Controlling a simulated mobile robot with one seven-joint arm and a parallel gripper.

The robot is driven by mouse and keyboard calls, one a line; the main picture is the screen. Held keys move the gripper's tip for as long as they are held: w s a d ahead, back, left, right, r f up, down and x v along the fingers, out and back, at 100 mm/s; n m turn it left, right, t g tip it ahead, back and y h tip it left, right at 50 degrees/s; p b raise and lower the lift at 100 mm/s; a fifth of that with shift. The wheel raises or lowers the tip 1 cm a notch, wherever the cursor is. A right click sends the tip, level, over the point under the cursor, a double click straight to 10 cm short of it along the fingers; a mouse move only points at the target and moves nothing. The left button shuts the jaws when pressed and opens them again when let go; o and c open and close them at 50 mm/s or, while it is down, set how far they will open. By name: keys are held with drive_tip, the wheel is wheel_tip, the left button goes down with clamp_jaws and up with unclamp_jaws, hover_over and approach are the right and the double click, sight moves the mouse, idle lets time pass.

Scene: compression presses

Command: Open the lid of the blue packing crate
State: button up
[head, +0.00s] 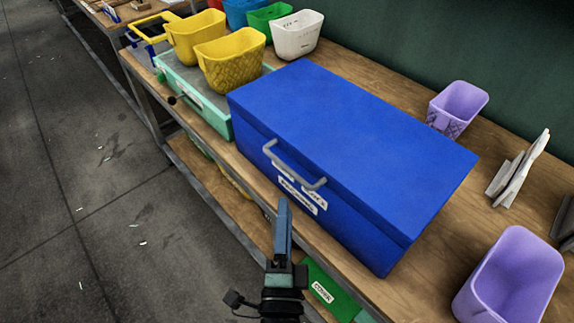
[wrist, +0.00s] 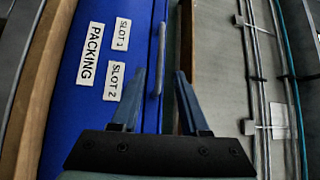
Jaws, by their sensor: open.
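The blue packing crate (head: 350,160) sits on the wooden bench with its lid shut. A grey bar handle (head: 295,165) is on its front face, above white labels (head: 302,194). In the wrist view the crate front (wrist: 65,110) shows sideways, with labels reading PACKING, SLOT 1 and SLOT 2. My gripper (head: 284,203) is in front of the crate, just below the handle in the head view. In the wrist view my gripper (wrist: 160,72) is open and empty, and the handle (wrist: 156,75) shows between its fingertips. The distance to the handle is hard to tell.
A mint-green box (head: 192,98) with a yellow basket (head: 231,60) on it stands left of the crate. Purple bins (head: 458,106) and a grey-white stand (head: 518,170) are to the right. The bench edge runs below the crate; open floor (head: 90,210) lies left.

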sight(287, 167)
drive_tip(key=w, duration=0.3)
drive_tip(key=w+r, duration=0.1)
drive_tip(key=w, duration=0.6)
drive_tip(key=shift+w+r+p, duration=0.1)
drive_tip(key=shift+r+p, duration=0.15)
drive_tip(key=shift+p, duration=0.05)
clamp_jaws()
idle(1.0)
